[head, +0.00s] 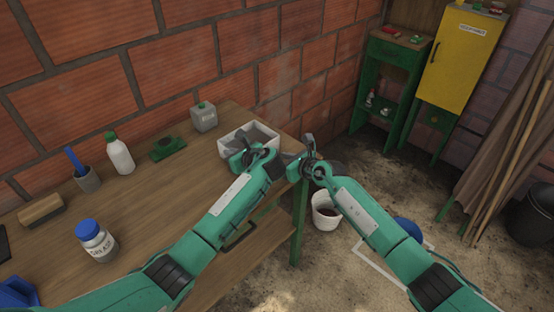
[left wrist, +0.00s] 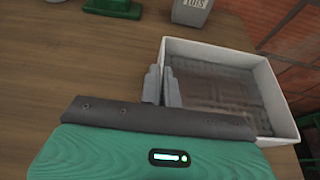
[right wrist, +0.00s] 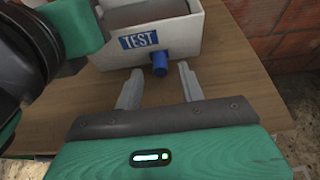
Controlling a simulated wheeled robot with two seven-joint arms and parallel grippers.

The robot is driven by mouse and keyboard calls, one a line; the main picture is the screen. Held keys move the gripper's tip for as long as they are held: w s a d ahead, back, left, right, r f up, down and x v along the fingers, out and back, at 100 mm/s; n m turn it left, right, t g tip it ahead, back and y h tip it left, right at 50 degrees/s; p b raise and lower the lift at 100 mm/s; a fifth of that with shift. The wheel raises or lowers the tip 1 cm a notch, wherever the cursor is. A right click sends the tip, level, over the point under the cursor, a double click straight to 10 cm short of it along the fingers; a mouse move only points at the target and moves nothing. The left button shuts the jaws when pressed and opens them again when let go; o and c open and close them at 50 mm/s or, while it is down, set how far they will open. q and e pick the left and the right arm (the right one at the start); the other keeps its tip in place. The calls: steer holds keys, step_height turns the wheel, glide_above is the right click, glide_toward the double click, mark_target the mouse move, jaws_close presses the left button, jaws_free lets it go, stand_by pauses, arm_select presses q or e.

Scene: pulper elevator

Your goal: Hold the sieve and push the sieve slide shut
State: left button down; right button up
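The sieve is a white open-topped box (head: 224,150) at the right end of the wooden bench. The left wrist view shows its white wall (left wrist: 215,47) and mesh-like floor. My left gripper (left wrist: 162,80) has its fingers close together on either side of the box's near-left wall, shut on it. In the right wrist view, the sieve (right wrist: 190,40) has a blue TEST label (right wrist: 139,41) and a blue slide knob (right wrist: 160,64) sticking out low on its side. My right gripper (right wrist: 158,82) is open, its fingers apart and empty, just short of the knob and apart from it.
On the bench (head: 150,220) stand a grey canister (head: 204,117), a white bottle (head: 119,156), a blue-lidded jar (head: 95,242), a cup (head: 88,180) and a brush (head: 41,209). A white bucket (head: 325,212) stands on the floor beyond the bench end.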

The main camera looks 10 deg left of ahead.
steer(key=shift+x, duration=1.15)
steer(key=shift+f, duration=0.1)
jaws_close()
